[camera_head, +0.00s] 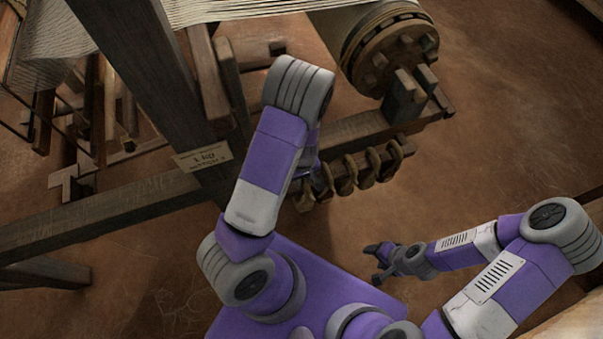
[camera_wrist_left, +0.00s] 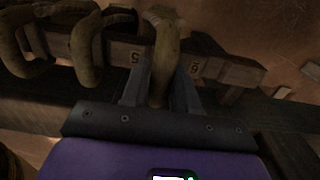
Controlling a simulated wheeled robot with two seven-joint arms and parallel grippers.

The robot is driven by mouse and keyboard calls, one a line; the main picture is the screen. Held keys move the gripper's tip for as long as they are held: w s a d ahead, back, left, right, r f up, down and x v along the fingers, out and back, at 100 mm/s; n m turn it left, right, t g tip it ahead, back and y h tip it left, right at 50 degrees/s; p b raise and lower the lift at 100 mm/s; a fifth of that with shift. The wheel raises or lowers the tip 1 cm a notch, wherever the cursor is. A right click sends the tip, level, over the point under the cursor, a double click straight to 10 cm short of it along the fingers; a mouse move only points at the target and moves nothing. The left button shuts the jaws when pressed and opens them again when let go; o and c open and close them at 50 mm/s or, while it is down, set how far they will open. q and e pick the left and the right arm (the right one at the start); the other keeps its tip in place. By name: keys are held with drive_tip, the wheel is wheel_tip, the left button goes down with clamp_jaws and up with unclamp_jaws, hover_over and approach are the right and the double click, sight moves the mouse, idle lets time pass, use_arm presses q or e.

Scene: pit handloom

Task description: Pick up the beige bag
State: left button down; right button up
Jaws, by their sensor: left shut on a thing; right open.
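A long tan piece, which I take for the beige bag (camera_wrist_left: 165,35), hangs over a wooden rail in the left wrist view. My left gripper (camera_wrist_left: 160,92) has its two fingers on either side of it and is shut on it. In the head view my left gripper (camera_head: 312,183) is at the left end of the rail, mostly hidden by my own arm. I cannot tell the held piece apart there. My right gripper (camera_head: 377,262) is open and empty over the floor, below and right of the rail.
Several similar tan pieces (camera_head: 369,167) hang along the wooden rail (camera_head: 402,147); two show in the left wrist view (camera_wrist_left: 86,50). The brown floor (camera_head: 480,130) at right is clear.

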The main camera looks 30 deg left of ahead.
use_arm(q)
drive_tip(key=s+d, duration=1)
drive_tip(key=d, duration=0.2)
drive_tip(key=shift+s+d, duration=0.25)
drive_tip(key=shift+s, duration=0.05)
drive_tip(key=shift+r, duration=0.1)
